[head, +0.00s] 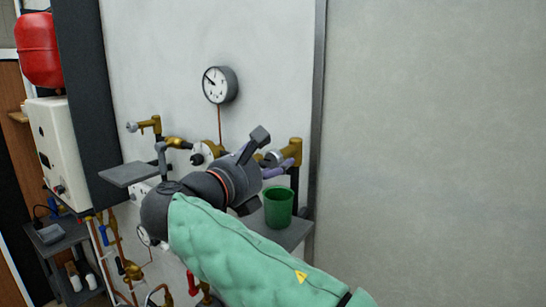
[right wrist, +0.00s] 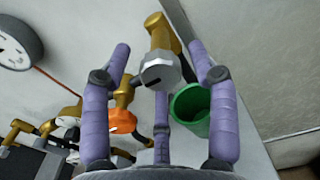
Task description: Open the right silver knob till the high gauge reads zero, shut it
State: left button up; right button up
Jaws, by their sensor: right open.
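The right silver knob (head: 272,157) sits on a brass valve at the right of the wall panel. In the right wrist view the knob (right wrist: 160,72) shows a dark slot on its face. My right gripper (head: 280,164) is open, with purple fingers spread on either side of the knob and a third below it. I see no clear contact. The high gauge (head: 216,84) is round and white; its needle points to the upper left, and the numbers are too small to read. My left gripper is not in view.
A green cup (head: 278,207) stands on a grey shelf (head: 295,234) below the right valve. Another silver knob (head: 132,127) is on the left valve. An orange part (right wrist: 122,121) shows left of the cup. A lower gauge (head: 143,236) is partly hidden by my arm.

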jog(key=shift+w+d, duration=0.15)
jog(key=shift+w, duration=0.1)
jog(key=shift+w+d, duration=0.3)
jog(key=shift+w, duration=0.15)
jog(key=shift+s+a, duration=0.1)
jog(key=shift+s, duration=0.05)
jog(key=shift+c, duration=1.4)
jog(key=c, duration=0.9)
